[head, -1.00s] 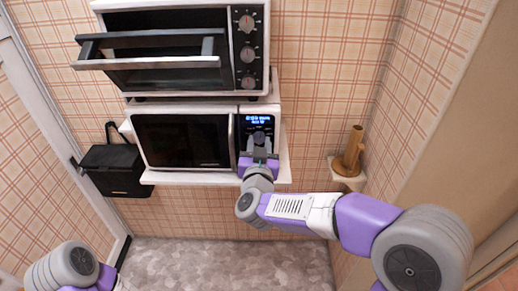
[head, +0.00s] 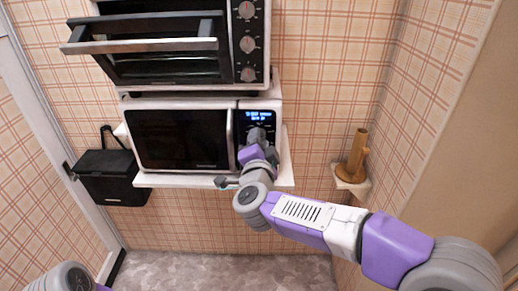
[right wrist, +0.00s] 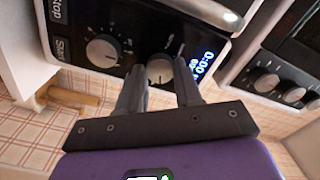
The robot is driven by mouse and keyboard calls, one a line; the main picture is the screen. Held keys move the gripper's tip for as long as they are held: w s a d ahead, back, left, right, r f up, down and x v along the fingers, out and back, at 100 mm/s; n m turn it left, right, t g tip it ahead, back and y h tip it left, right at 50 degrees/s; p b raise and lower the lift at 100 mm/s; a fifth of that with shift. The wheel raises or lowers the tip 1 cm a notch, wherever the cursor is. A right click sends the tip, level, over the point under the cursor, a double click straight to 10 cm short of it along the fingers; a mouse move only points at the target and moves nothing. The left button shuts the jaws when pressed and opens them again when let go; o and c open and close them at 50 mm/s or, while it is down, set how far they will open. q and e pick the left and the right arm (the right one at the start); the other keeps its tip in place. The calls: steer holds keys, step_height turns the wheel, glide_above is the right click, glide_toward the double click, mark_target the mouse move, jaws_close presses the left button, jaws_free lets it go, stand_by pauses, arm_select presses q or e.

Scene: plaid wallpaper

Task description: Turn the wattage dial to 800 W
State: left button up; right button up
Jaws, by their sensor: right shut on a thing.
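The white microwave (head: 180,139) stands on a shelf, with a black control panel and a lit blue display (head: 260,115) on its right side. In the right wrist view a grey dial (right wrist: 160,69) sits beside the display (right wrist: 201,66), between my right gripper's (right wrist: 161,78) fingers. A second grey dial (right wrist: 103,51) is farther along the panel, free. The dial markings and display text are too small to read surely. My left gripper is out of view; only part of the left arm shows.
A toaster oven (head: 170,75) with its door partly open stands above the microwave. A black box (head: 112,176) hangs at the left. A wooden object (head: 357,155) stands on a small corner shelf at the right. The floor below is clear.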

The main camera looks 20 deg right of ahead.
steer(key=shift+m+b, duration=1.05)
steer(key=shift+m, duration=0.75)
steer(key=o, duration=1)
steer(key=shift+o, duration=0.2)
steer(key=p+v, duration=0.1)
steer(key=v, duration=0.6)
steer(key=shift+s, duration=0.3)
steer(key=shift+r, duration=0.1)
